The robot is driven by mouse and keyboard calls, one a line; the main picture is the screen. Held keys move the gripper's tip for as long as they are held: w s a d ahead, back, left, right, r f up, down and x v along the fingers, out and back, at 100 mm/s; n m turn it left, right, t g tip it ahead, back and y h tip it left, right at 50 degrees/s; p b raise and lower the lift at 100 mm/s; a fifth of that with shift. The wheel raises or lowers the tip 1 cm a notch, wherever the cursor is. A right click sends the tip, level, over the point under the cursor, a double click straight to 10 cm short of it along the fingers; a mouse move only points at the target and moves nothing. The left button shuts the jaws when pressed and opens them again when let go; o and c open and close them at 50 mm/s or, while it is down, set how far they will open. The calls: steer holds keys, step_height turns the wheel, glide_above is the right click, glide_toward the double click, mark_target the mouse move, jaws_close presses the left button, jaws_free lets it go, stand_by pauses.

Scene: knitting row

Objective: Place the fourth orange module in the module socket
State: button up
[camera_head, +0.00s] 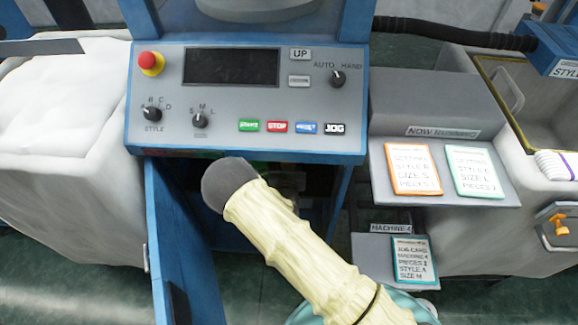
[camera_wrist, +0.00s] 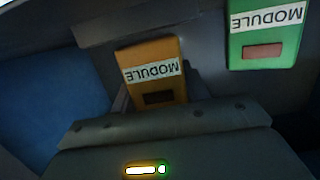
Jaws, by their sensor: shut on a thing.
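An orange module (camera_wrist: 150,72) with a white MODULE label, upside down in the picture, shows in the wrist view just beyond the dark edge of my gripper (camera_wrist: 155,100). My gripper is shut on this module; its fingertips are mostly hidden. Whether the module touches the dark surface behind it, I cannot tell. No empty socket can be made out in the dim light. In the head view my arm reaches into the open cabinet under the control panel (camera_head: 245,95), and the gripper and module are hidden there.
A green module (camera_wrist: 263,38) is at the upper right of the wrist view, apart from the orange one. A blue surface (camera_wrist: 40,105) is at the left. In the head view the open blue door (camera_head: 180,245) stands left of my arm, and card trays (camera_head: 447,197) are at the right.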

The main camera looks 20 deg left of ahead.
steer(key=shift+f, duration=0.85)
steer(key=shift+f, duration=0.2)
steer(key=o, duration=1)
steer(key=shift+o, duration=0.2)
steer(key=shift+r, duration=0.1)
steer(key=shift+r, duration=0.15)
steer(key=v, duration=1.2)
